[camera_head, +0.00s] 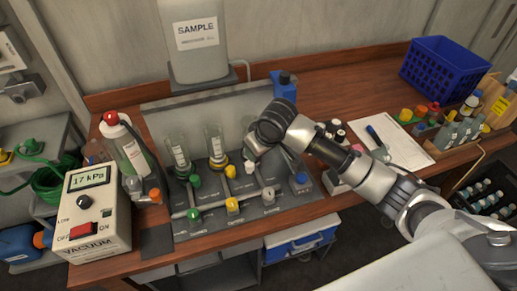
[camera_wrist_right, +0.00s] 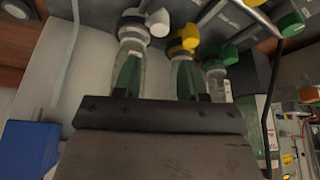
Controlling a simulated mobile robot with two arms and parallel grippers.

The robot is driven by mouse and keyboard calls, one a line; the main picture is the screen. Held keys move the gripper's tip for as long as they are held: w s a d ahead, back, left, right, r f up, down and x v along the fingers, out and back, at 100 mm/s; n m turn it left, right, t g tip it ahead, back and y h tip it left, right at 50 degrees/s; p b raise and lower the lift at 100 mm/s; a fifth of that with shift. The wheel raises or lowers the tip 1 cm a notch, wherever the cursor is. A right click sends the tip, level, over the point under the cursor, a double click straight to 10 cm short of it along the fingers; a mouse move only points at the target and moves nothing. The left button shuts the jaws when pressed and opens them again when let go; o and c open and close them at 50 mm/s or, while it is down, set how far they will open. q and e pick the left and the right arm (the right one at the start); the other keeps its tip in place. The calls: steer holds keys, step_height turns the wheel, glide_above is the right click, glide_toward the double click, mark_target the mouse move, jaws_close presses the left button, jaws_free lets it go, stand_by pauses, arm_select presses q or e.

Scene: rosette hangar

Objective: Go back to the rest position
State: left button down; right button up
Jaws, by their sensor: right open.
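My right arm comes in from the right in the head view and reaches over the bench to the valve manifold (camera_head: 235,215). Its gripper is mostly hidden behind my wrist there, near the glass vessel with the white valve (camera_head: 249,167). In the right wrist view my right gripper (camera_wrist_right: 158,82) is open, its two fingers apart with nothing seen held between them. Beyond the fingers are glass vessels with a white valve (camera_wrist_right: 159,23), a yellow valve (camera_wrist_right: 188,38) and a green valve (camera_wrist_right: 215,64). My left gripper is not in view.
A vacuum gauge box (camera_head: 97,215) and a bottle with a red cap (camera_head: 124,145) stand at the left. A sample container (camera_head: 196,40) hangs above the manifold. A paper sheet (camera_head: 400,147), a vial rack and a blue crate (camera_head: 437,70) are at the right.

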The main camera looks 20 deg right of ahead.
steer(key=s+a+f+y, duration=0.1)
steer(key=s+a+f, duration=0.15)
steer(key=s, duration=0.45)
steer(key=s+a+f, duration=0.2)
steer(key=s+f, duration=0.2)
steer(key=s, duration=0.4)
steer(key=s+d+m+h, duration=0.1)
steer(key=s+d, duration=0.2)
steer(key=s, duration=0.4)
steer(key=s+d+m+h, duration=0.1)
steer(key=s+d, duration=0.2)
steer(key=s, duration=0.5)
step_height(320, 180, down, 29)
steer(key=s+g+b, duration=0.1)
steer(key=g, duration=0.1)
steer(key=s+d+f+g+b, duration=0.1)
steer(key=s+d+f, duration=0.2)
steer(key=s+f, duration=1.2)
steer(key=shift+s+n, duration=0.3)
steer(key=shift+s, duration=0.1)
